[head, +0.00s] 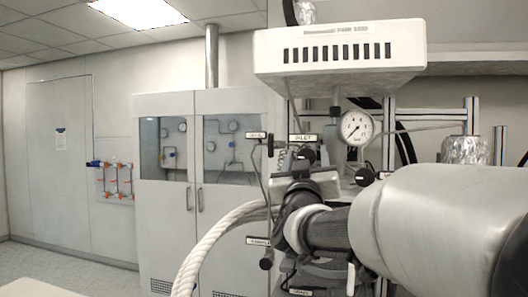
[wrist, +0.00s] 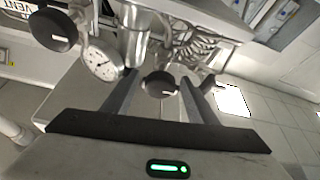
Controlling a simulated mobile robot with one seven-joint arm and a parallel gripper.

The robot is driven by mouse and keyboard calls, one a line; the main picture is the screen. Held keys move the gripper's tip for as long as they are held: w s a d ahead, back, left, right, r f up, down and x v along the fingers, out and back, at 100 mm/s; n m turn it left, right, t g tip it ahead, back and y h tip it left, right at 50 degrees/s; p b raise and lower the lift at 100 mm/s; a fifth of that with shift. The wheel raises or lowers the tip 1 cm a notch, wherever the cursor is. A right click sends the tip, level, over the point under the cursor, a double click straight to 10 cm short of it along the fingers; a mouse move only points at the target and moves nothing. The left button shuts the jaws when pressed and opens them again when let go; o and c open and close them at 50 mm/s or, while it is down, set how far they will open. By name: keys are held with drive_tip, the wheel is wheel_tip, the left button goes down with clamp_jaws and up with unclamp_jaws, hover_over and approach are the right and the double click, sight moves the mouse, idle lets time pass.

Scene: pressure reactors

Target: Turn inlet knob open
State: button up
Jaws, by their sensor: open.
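The inlet knob is a round black knob (head: 304,156) just under the INLET label (head: 302,138) in the head view. In the wrist view a black knob (wrist: 160,85), which seems to be this one, shows between the two fingers of my gripper (wrist: 158,80). The fingers are open, with a visible gap on each side of the knob. I cannot tell how deep the fingertips reach around it. In the head view my gripper (head: 312,181) is just below the inlet knob, its fingers mostly hidden.
A round pressure gauge (head: 356,127) is right of the inlet knob. Another black knob (head: 364,176) sits below the gauge; a black knob (wrist: 53,29) by a VENT label shows in the wrist view. A white controller box (head: 340,52) overhangs. A pale hose (head: 215,240) curves at lower left.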

idle(0.3)
drive_tip(key=c, duration=1.1)
drive_tip(key=shift+o, duration=0.2)
